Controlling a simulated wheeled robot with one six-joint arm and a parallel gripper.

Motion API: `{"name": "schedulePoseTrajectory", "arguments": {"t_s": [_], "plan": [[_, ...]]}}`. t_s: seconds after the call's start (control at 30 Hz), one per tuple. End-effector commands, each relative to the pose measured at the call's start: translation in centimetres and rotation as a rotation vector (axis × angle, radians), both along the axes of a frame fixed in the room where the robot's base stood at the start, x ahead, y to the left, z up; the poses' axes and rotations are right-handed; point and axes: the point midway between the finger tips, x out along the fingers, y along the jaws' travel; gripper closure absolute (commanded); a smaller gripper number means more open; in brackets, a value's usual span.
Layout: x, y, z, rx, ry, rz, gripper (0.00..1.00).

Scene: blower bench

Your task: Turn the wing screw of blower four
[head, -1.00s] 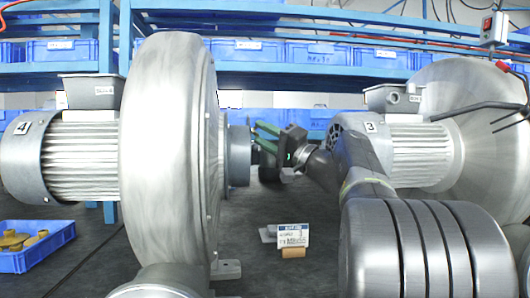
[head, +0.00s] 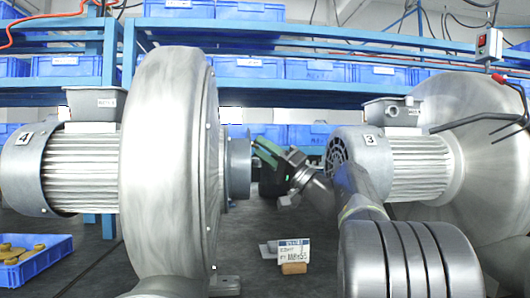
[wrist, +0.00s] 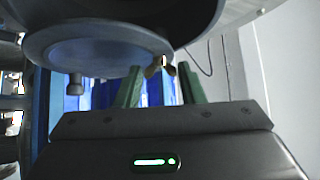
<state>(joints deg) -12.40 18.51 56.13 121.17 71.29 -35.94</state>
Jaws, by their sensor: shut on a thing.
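Blower four (head: 170,160) stands at the left, a large grey metal housing with a ribbed motor marked "4" (head: 22,139). Its round flange (head: 238,168) points right, towards my gripper (head: 262,150). In the wrist view the flange rim (wrist: 100,45) fills the upper left. The small brass wing screw (wrist: 158,69) shows at the rim, between the green fingertips of my gripper (wrist: 160,75). My gripper is shut on it. The fingers partly cover the screw, and in the head view I cannot make the screw out.
Blower three (head: 410,155) stands at the right, behind my arm. A small label card (head: 293,250) stands on the dark bench between the blowers. A blue tray (head: 40,266) with yellow parts is at the lower left. Blue shelves (head: 330,98) with bins run behind.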

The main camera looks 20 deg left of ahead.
Motion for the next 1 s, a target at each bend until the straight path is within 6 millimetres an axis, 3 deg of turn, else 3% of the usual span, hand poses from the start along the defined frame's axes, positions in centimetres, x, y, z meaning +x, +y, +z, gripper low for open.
{"name": "schedulePoseTrajectory", "arguments": {"t_s": [0.07, 0.1, 0.2, 0.63, 1.0], "plan": [[0.0, 0.0, -0.2, -0.003, 0.002, 0.001, 0.87], [0.0, 0.0, -0.2, -0.004, 0.002, 0.001, 0.63], [0.0, 0.0, -0.2, -0.002, 0.002, 0.001, 0.43], [0.1, -0.9, -0.6, -0.002, 0.003, -0.001, 0.43], [0.1, -7.6, -4.9, -0.002, 0.006, -0.005, 0.43]]}}
